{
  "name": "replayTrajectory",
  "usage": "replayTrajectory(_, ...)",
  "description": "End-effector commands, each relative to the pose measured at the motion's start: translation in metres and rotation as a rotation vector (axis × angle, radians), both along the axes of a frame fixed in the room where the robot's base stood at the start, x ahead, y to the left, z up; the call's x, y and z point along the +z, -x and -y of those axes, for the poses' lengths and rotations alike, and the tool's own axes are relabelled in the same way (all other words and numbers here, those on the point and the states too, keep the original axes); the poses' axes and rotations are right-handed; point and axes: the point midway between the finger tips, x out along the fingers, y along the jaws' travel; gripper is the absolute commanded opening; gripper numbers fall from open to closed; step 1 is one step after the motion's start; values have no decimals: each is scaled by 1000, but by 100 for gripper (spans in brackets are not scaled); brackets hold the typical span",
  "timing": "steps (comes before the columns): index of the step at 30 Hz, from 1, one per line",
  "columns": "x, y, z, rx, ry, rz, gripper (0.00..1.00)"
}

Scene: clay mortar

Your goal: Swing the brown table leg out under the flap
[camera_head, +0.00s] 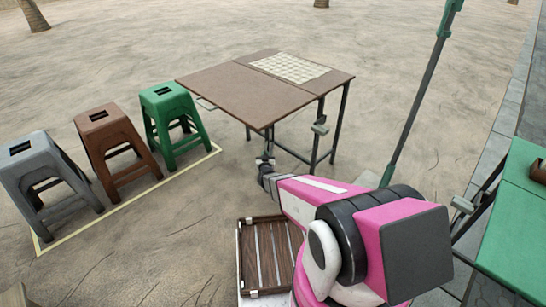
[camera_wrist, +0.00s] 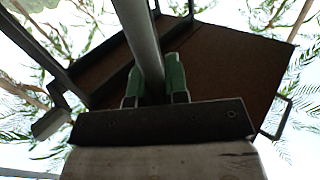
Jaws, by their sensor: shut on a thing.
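The brown folding table (camera_head: 288,92) stands at the centre of the head view. Its left part, the flap (camera_head: 225,90), looks level with the rest of the top and has a small handle at its left edge. My gripper (camera_head: 265,162) is low beside the table's front, below the flap's edge. In the wrist view my gripper (camera_wrist: 155,88) is shut on the table leg (camera_wrist: 140,30), a grey tube between its green fingers. The leg (camera_head: 268,140) shows only partly in the head view. The flap's brown underside (camera_wrist: 235,60) is above in the wrist view.
Grey, brown (camera_head: 112,140) and green stools stand in a row at left within a yellow line. A slatted wooden tray (camera_head: 242,262) is near my base. Sand between stools and table is clear.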

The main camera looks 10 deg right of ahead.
Motion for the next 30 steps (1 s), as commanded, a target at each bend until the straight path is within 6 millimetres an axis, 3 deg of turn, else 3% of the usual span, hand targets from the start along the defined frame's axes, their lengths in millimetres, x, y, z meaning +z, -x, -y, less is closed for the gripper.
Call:
replayTrajectory(14,-1,-37,-89,-238,-4,5,0)
replayTrajectory(30,-1,-105,-179,-543,-5,5,0)
